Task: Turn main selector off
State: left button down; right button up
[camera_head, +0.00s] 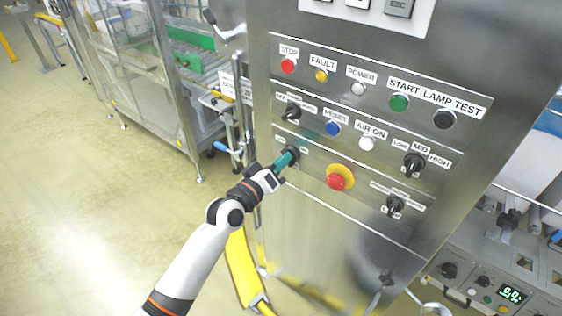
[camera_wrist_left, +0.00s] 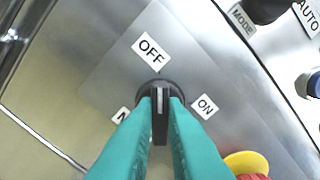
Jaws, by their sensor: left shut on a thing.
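The main selector (camera_wrist_left: 160,112) is a black rotary knob with a light line on its grip, on the steel panel (camera_head: 320,225). In the left wrist view its line points up toward the OFF label (camera_wrist_left: 151,50). The ON label (camera_wrist_left: 204,106) is at its right. A third label at its left is mostly hidden by a finger. My left gripper (camera_head: 289,158) has teal fingers, which also show in the left wrist view (camera_wrist_left: 160,108). They are shut on the knob's grip, one on each side. The right gripper is not in view.
A red emergency button on a yellow base (camera_head: 340,178) sits right of the selector. The mode selector (camera_head: 291,112) is just above. Other lamps, buttons and the LOW-MID-HIGH knob (camera_head: 414,164) are on the same panel. A yellow floor guard (camera_head: 243,268) stands below.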

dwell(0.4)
pick_arm(q)
jog(key=c, duration=1.5)
grip_release()
jog(key=b+v, duration=0.3)
jog(key=v, duration=0.9)
jog(key=shift+f, duration=0.1)
